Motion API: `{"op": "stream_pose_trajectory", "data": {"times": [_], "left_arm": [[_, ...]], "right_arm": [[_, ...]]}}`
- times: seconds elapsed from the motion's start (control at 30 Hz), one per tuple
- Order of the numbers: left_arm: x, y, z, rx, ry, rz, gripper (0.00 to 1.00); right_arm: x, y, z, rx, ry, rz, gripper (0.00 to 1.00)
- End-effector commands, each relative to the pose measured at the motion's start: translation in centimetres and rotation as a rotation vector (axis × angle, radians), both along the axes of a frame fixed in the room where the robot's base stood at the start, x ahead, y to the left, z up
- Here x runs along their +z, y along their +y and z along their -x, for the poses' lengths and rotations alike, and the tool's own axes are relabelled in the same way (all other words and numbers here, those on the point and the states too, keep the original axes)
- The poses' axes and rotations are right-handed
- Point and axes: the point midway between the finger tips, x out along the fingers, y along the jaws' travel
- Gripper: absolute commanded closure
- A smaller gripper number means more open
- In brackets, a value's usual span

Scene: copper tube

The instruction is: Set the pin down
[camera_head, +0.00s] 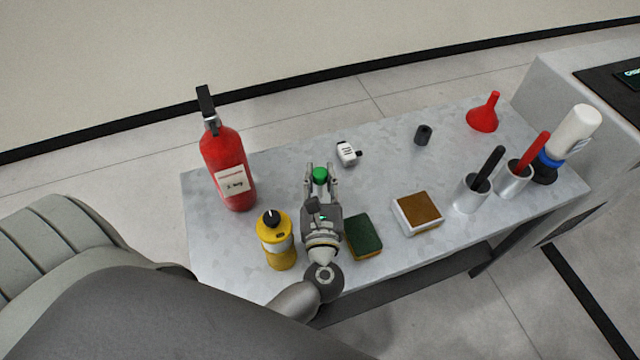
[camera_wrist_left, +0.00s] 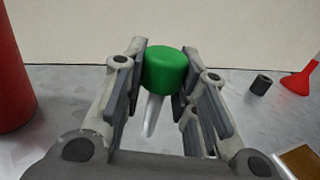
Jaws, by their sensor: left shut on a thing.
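The pin has a round green head (camera_head: 320,175) and, in the left wrist view, a pale tapered shaft (camera_wrist_left: 152,115) below the green head (camera_wrist_left: 166,70). My left gripper (camera_head: 321,178) is shut on the pin, with one finger on each side of the green head. In the left wrist view my left gripper (camera_wrist_left: 163,75) holds the pin a little tilted, shaft pointing down. Whether the shaft's tip touches the grey table (camera_head: 285,165) cannot be told. My right gripper is not in view.
A fire extinguisher (camera_head: 228,165) and a yellow canister (camera_head: 275,240) stand left of the gripper. A sponge (camera_head: 364,238) and a brown-topped white box (camera_head: 417,212) lie right. A small white device (camera_head: 347,153) lies behind, with a black cylinder (camera_head: 423,134) and red funnel (camera_head: 484,113) farther right.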

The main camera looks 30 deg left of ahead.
Motion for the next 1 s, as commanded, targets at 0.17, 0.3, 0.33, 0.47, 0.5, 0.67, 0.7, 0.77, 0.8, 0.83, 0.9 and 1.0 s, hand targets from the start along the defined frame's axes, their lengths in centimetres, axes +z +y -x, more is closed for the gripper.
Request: {"op": "stream_pose_trajectory", "data": {"times": [0.17, 0.3, 0.33, 0.47, 0.5, 0.67, 0.7, 0.77, 0.8, 0.83, 0.9, 1.0], "left_arm": [[-1.3, 0.5, -0.8, 0.000, 0.002, -0.003, 0.98], [-3.1, 0.4, -0.7, 0.000, 0.003, -0.004, 0.98], [-3.3, 0.4, -0.7, 0.001, 0.001, -0.003, 0.98], [-3.8, 0.4, -0.7, 0.001, -0.001, -0.001, 0.98], [-3.9, 0.4, -0.7, 0.001, -0.001, 0.000, 0.98], [-3.9, 0.4, -0.6, 0.001, -0.001, -0.001, 0.98], [-4.0, 0.4, -0.6, 0.001, -0.001, -0.001, 0.98], [-4.2, 0.4, -0.6, 0.001, -0.001, -0.001, 0.98], [-4.3, 0.4, -0.6, 0.001, -0.001, -0.001, 0.98], [-4.2, 0.4, -0.6, 0.001, -0.001, -0.001, 0.70], [-4.2, 0.4, -0.6, 0.001, 0.000, 0.000, 0.61], [-4.2, 0.4, -0.6, 0.001, 0.000, 0.000, 0.51]], "right_arm": [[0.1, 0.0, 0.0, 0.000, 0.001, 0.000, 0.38], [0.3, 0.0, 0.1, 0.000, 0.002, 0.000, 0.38], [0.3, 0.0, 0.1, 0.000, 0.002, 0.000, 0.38], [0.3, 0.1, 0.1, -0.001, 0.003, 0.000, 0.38], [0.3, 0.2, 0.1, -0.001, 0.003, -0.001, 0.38], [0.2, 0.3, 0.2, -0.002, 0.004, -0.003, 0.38], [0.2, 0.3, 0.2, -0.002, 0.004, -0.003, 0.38], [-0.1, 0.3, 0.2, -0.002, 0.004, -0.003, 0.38], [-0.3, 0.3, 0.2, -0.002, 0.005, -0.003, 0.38], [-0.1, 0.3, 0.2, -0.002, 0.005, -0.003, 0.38], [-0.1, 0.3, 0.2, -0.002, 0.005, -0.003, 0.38], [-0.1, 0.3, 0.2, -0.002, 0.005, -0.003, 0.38]]}}
